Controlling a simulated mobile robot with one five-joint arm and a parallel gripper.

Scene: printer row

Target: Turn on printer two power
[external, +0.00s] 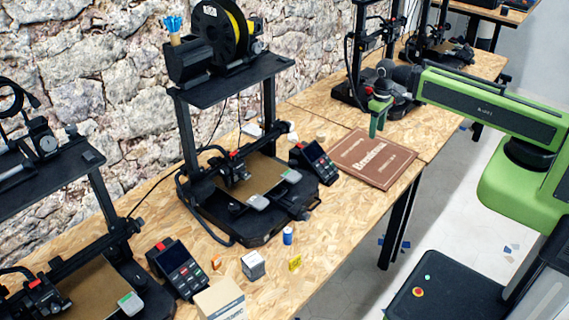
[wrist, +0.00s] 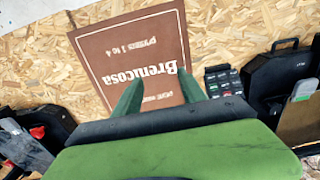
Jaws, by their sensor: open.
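Several black printers stand in a row on the wooden table. The middle printer (external: 235,205) carries a spool, and a black control unit (external: 317,162) with a screen stands to its right. I cannot tell which printer is number two, and no power switch is clear. My gripper (external: 378,118) is open and empty, with green fingers pointing down over the far edge of the brown board (external: 375,160). In the wrist view my gripper (wrist: 158,88) is above the same board (wrist: 125,50), with the keypad unit (wrist: 222,80) to its right. Part of a printer (wrist: 275,82) shows beyond.
A left printer (external: 100,265) has its own control unit (external: 178,268). A grey box (external: 253,266), a blue cylinder (external: 287,236), a yellow tag (external: 295,263) and a cardboard box (external: 222,300) sit near the front edge. A far printer (external: 350,92) stands close behind my gripper.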

